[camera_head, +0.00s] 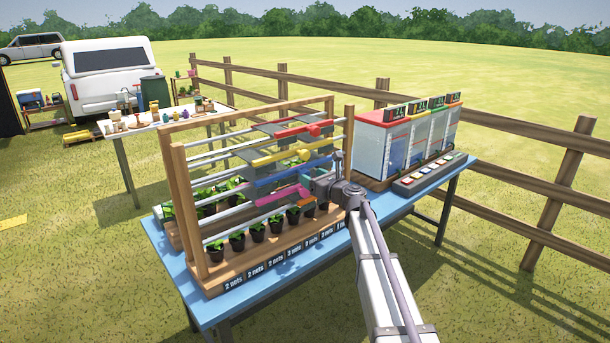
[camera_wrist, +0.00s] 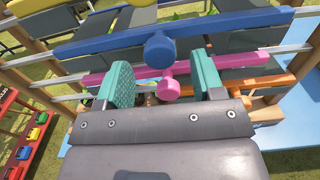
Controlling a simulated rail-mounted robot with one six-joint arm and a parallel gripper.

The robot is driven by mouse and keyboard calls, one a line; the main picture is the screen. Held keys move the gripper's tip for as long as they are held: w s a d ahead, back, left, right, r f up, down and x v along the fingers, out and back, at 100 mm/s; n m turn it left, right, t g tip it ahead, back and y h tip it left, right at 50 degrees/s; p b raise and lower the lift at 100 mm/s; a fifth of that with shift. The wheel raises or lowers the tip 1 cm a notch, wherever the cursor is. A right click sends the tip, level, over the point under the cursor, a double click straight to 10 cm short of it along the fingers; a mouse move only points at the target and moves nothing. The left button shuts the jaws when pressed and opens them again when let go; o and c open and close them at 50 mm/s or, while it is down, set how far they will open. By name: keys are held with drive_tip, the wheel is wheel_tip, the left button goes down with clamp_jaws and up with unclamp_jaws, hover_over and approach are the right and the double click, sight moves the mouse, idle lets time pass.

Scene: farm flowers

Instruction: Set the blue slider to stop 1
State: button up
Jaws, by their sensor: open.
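The blue slider (camera_head: 290,172) is a bar on a rail in the wooden frame, below the yellow slider and above the pink one. In the wrist view the blue slider's bar (camera_wrist: 205,27) runs across the top, with a round blue knob (camera_wrist: 160,49) near its middle. My gripper (camera_wrist: 162,66) is open, its two teal finger pads apart. The blue knob shows between and just beyond the fingertips; I cannot tell whether it lies within their reach. In the head view my gripper (camera_head: 322,187) is at the frame's right part, partly hiding the sliders' right ends.
The pink slider (camera_wrist: 110,80) has its knob (camera_wrist: 168,89) low between the fingers. An orange slider (camera_wrist: 255,85) is at right. Red (camera_head: 305,130) and yellow (camera_head: 290,156) sliders sit higher. Potted plants (camera_head: 257,231) line the frame's base. A cabinet (camera_head: 405,138) stands at right.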

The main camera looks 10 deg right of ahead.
sight(307, 174)
drive_tip(key=x, duration=0.4)
drive_tip(key=shift+w+a, duration=0.1)
clamp_jaws()
idle(0.4)
